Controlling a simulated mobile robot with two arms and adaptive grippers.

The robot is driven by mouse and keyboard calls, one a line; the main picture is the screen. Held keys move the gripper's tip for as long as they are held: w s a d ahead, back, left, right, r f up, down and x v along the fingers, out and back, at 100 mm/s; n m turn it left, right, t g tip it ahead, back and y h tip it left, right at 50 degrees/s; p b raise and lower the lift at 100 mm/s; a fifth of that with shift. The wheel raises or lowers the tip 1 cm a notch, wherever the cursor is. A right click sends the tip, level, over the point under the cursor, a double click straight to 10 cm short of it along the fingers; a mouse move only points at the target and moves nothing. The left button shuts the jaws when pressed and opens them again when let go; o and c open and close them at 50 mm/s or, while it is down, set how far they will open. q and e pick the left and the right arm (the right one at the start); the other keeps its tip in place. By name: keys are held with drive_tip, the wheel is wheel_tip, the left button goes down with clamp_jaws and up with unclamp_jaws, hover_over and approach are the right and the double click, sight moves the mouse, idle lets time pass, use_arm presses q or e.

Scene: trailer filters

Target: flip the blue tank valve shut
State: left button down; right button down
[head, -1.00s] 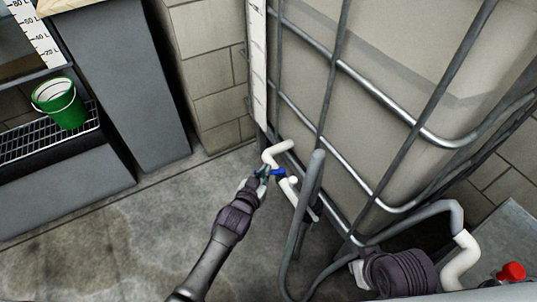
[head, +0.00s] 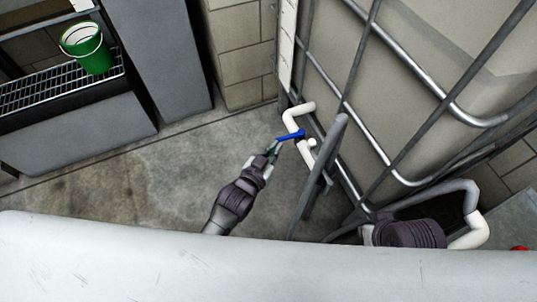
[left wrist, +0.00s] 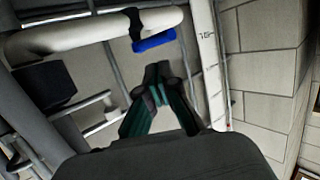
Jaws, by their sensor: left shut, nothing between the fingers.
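The blue valve handle (head: 289,135) sits on the white pipe (head: 291,122) at the foot of the caged tank (head: 450,60). In the head view it sticks out to the left, across the pipe. My left gripper (head: 273,150) is shut and empty, just below the handle's free end. In the left wrist view the blue handle (left wrist: 154,41) shows below a black collar on the white pipe (left wrist: 95,33). There the shut fingertips (left wrist: 158,68) are just below the handle, with a small gap showing. My right gripper is not in view.
Metal cage bars (head: 435,88) stand close right of the valve, with a grey upright (head: 320,175) beside it. A green bucket (head: 86,47) stands on a rack at upper left. The concrete floor (head: 180,175) left of the gripper is clear.

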use_arm(q)
drive_tip(key=v, duration=0.4)
drive_tip(key=shift+s+a+r, duration=0.15)
drive_tip(key=shift+s+r, duration=0.05)
drive_tip(key=shift+s, duration=0.15)
